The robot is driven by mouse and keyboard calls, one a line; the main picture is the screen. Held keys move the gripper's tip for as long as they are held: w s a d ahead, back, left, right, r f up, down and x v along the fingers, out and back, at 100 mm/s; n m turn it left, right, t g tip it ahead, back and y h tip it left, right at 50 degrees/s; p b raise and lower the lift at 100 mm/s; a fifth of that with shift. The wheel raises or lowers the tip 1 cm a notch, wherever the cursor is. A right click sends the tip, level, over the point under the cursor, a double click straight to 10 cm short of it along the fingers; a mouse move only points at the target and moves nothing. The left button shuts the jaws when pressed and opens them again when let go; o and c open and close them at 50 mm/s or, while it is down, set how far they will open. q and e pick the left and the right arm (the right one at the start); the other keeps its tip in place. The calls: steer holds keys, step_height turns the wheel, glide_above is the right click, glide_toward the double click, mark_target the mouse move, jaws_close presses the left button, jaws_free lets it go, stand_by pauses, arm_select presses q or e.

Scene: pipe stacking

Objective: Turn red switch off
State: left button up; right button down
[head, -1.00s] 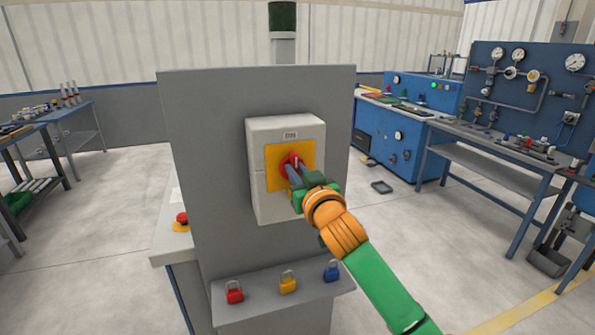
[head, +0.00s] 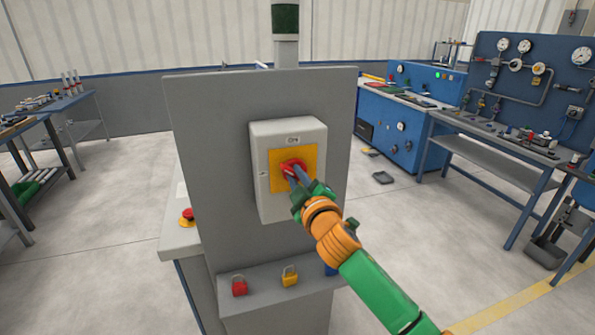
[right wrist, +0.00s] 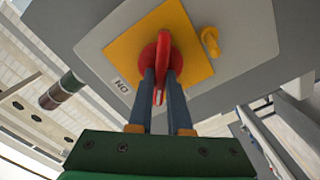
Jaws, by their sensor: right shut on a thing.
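The red switch (head: 291,166) is a rotary knob on a yellow plate (head: 307,156), on the front of a light grey box (head: 262,208). A label reading ON sits above the plate. My right gripper (head: 295,175) reaches in from the lower right with its fingers at the knob. In the right wrist view, the red handle (right wrist: 162,65) stands between the two blue-grey fingers (right wrist: 162,95), which are shut on it. My left gripper is not in view.
The box is fixed to a grey panel (head: 215,140). A red button (head: 187,215) is at left. Blue workbenches (head: 405,125) stand at right.

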steer(key=n+p, duration=0.1)
steer(key=n, duration=0.3)
steer(key=shift+p, duration=0.3)
steer(key=shift+f+n+p, duration=0.25)
steer(key=shift+n+p, duration=0.2)
steer(key=shift+n, duration=1.25)
steer(key=c, duration=0.8)
jaws_free()
steer(key=shift+a, duration=0.1)
steer(key=shift+c, duration=0.2)
steer(key=shift+f, duration=0.1)
steer(key=v, duration=0.7)
steer(key=shift+b, duration=0.4)
